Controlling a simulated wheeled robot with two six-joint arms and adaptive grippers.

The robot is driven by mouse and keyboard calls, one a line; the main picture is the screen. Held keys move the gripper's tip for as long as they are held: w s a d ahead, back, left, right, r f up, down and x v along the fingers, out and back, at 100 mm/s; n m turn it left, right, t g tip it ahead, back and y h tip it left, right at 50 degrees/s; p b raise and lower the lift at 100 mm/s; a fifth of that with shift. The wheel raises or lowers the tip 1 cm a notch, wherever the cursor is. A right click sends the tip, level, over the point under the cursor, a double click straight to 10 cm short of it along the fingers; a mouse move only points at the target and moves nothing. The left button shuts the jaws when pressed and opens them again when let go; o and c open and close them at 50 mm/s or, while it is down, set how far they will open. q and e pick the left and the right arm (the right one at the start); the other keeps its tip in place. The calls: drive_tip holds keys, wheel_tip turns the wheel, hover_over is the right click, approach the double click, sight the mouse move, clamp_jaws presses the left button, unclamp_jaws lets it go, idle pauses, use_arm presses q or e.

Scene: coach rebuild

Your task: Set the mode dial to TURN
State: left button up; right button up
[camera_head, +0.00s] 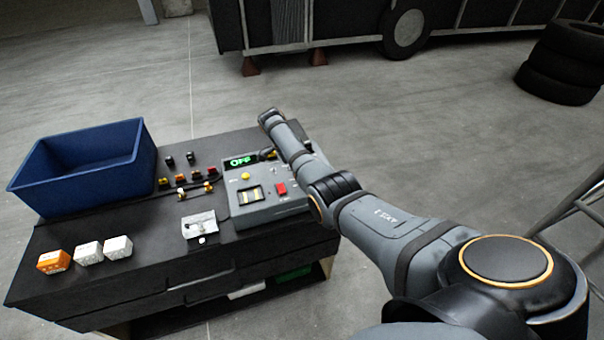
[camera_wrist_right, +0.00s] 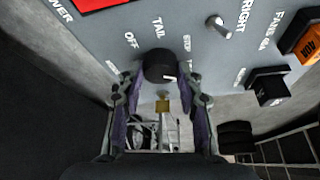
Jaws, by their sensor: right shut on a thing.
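The grey control box (camera_head: 262,190) stands on the black bench with a green display (camera_head: 240,161) that reads OFF. The mode dial (camera_wrist_right: 160,64) is a round black knob in the right wrist view, with a small white mark on its lower right. Labels OFF, TAIL and STOP show around it; I cannot read a TURN label. My right gripper (camera_wrist_right: 161,84) is shut on the dial, with one finger on each side. My left gripper is out of view.
Beside the dial are a metal toggle (camera_wrist_right: 218,27), a black switch (camera_wrist_right: 268,86) and an orange 40 A part (camera_wrist_right: 306,46). A blue bin (camera_head: 90,165), small coloured parts and an orange block (camera_head: 54,262) with two white ones stand on the bench. Tyres (camera_head: 562,62) are stacked far right.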

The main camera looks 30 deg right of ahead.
drive_tip(key=o, duration=1.2)
drive_tip(key=shift+r, duration=0.2)
drive_tip(key=v, duration=1.1)
drive_tip(key=shift+a+r, duration=0.15)
drive_tip(key=shift+r, duration=0.15)
drive_tip(key=shift+f, duration=0.1)
